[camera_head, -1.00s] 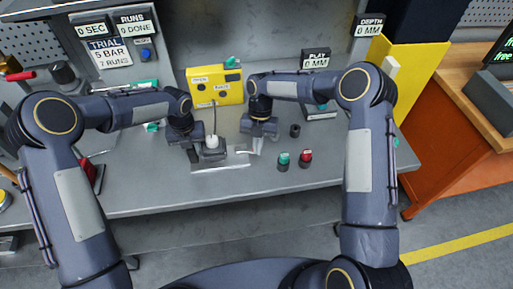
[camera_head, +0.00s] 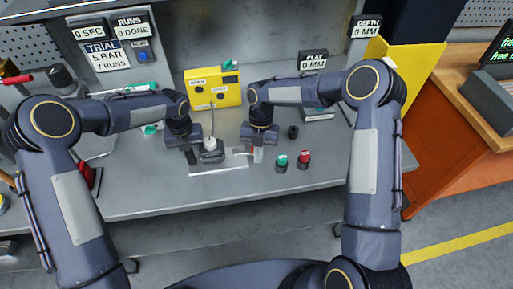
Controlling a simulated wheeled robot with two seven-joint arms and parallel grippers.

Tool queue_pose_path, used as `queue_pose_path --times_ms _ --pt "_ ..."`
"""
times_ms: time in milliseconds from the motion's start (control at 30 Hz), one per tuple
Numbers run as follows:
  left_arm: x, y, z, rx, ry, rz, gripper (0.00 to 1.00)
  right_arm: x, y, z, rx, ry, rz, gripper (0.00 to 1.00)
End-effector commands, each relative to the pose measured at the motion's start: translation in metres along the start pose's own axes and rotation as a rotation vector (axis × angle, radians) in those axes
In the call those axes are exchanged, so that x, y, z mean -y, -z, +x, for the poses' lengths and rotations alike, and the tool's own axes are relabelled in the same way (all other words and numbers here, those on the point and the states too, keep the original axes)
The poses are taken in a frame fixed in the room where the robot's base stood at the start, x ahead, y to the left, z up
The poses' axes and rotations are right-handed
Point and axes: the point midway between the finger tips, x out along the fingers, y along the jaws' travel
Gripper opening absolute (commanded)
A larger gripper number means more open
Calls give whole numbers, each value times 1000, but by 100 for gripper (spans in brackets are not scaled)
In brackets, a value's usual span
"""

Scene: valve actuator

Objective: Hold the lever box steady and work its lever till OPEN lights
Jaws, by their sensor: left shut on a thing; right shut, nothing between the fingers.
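The lever box (camera_head: 212,156) is a small dark box with a white round top, on a pale plate (camera_head: 218,169) at the middle of the bench. A grey cable runs from it to a yellow box (camera_head: 212,89) with small labels behind. My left gripper (camera_head: 192,156) is shut on the lever box from its left side. My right gripper (camera_head: 256,155) is shut and empty, just right of the box, close to a thin piece reaching out from it. Whether it touches this piece is unclear. The lamp labels are too small to read surely.
A green button (camera_head: 281,160) and a red button (camera_head: 304,157) stand right of my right gripper, with a dark cylinder (camera_head: 293,132) behind. Signs read PLAY 0 MM (camera_head: 313,62) and DEPTH 0 MM (camera_head: 365,27). The bench's front strip (camera_head: 150,200) is clear.

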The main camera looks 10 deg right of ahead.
Motion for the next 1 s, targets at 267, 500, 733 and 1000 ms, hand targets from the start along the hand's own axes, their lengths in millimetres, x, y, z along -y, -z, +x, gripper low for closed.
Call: queue_pose_path --times_ms 267,500,733,1000 --pt "-1 5 6 -16 -5 2 0 -2 10 -38 4 -3 0 0" --pt "-1 5 6 -16 -4 2 0 -7 11 -79 2 -2 0 0" --pt "-1 4 6 -16 -4 2 0 -9 12 -95 0 0 0 0" --pt "-1 4 6 -16 -4 2 0 -9 12 -95 -1 0 0 0"
